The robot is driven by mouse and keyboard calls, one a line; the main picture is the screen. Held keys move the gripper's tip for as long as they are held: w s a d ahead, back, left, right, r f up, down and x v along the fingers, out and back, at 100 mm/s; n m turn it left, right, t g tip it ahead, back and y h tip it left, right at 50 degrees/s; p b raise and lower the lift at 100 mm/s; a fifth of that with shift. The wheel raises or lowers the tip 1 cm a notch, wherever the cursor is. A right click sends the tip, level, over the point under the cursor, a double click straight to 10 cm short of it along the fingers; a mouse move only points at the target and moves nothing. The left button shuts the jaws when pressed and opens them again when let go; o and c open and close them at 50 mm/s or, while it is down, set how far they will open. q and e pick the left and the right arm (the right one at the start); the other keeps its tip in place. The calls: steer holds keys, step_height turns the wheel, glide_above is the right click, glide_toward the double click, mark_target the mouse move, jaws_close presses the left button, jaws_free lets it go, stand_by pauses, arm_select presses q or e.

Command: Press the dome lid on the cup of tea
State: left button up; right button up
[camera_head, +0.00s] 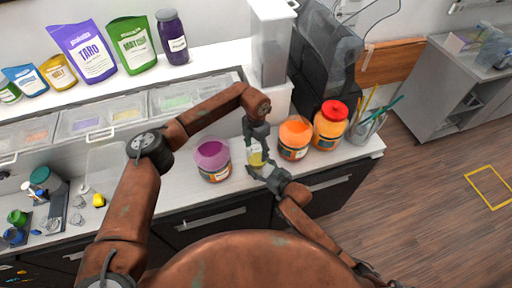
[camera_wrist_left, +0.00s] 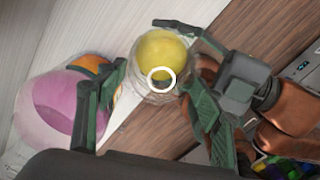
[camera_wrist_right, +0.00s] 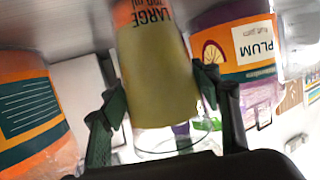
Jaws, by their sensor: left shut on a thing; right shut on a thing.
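The cup of tea (camera_wrist_right: 158,75) is clear with yellow tea and a "LARGE" label, shown upside down in the right wrist view. My right gripper (camera_wrist_right: 160,98) is shut on its sides; in the head view the cup (camera_head: 255,159) is at the counter's front. My left gripper (camera_wrist_left: 158,100) is above it, pointing down, shut on the clear dome lid (camera_wrist_left: 150,92). The lid's round hole shows as a white ring over the yellow tea. Whether the lid's rim is fully seated cannot be told.
A jar with a purple top (camera_head: 212,158) stands left of the cup. Orange-topped (camera_head: 294,138) and red-capped (camera_head: 330,125) jars stand to the right, with a straw holder (camera_head: 366,126) beyond. A dark machine (camera_head: 325,65) stands behind.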

arm_select(q)
steer(key=shift+f, duration=0.1)
stand_by(0.4)
steer(key=shift+f, duration=0.75)
steer(key=shift+f, duration=0.5)
steer(key=o, duration=0.7)
steer(key=shift+f, duration=0.1)
step_height(320, 180, up, 12)
steer(key=shift+r, duration=0.1)
stand_by(0.4)
